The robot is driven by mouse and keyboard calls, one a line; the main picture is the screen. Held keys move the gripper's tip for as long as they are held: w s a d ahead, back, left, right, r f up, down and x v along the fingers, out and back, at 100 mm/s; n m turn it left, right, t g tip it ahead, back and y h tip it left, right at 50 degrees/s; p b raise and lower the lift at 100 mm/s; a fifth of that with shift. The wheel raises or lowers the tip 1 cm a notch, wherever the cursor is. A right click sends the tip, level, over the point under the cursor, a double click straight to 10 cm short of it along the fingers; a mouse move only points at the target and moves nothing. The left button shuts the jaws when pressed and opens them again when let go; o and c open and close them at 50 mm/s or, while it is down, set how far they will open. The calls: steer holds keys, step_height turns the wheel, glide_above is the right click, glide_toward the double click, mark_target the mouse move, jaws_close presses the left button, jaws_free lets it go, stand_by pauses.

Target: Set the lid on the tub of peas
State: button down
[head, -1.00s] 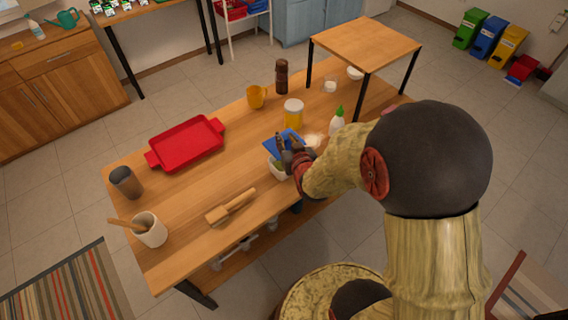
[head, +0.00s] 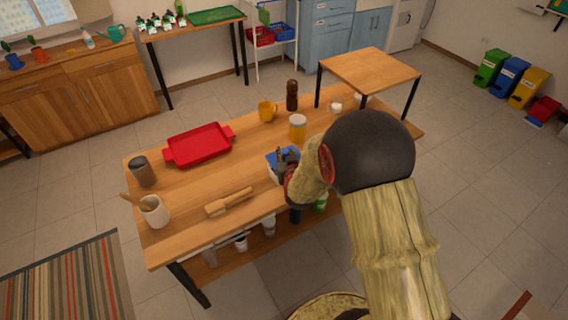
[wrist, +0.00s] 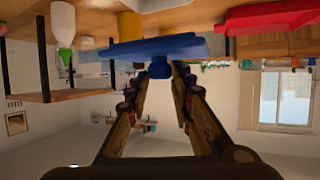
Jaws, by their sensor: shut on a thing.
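The blue lid (head: 275,156) is held by its small knob (wrist: 154,70) between the fingertips of my gripper (head: 285,160). In the wrist view, which appears upside down, the lid (wrist: 160,50) lies across the space beyond the fingertips (wrist: 158,68). The white tub of peas (head: 272,174) stands near the table's front edge, directly by the lid and partly hidden by my gripper. Its peas do not show now. The lid looks over the tub's top; whether it touches the rim I cannot tell.
A yellow mug (head: 267,110) and brown grinder (head: 292,95) stand at the back.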

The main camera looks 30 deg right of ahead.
mark_target(284, 155)
steer(key=w+d+f+b, duration=0.2)
steer(key=w+f, duration=0.3)
steer(key=f, duration=0.4)
steer(key=shift+w+d+f, duration=0.25)
steer(key=shift+w, duration=0.1)
steer(key=shift+f+b, duration=0.1)
steer(key=shift+b, duration=0.25)
steer(key=shift+f, duration=0.25)
steer(key=c, duration=1.6)
jaws_free()
steer(key=shift+o, duration=0.2)
steer(key=shift+r, duration=0.1)
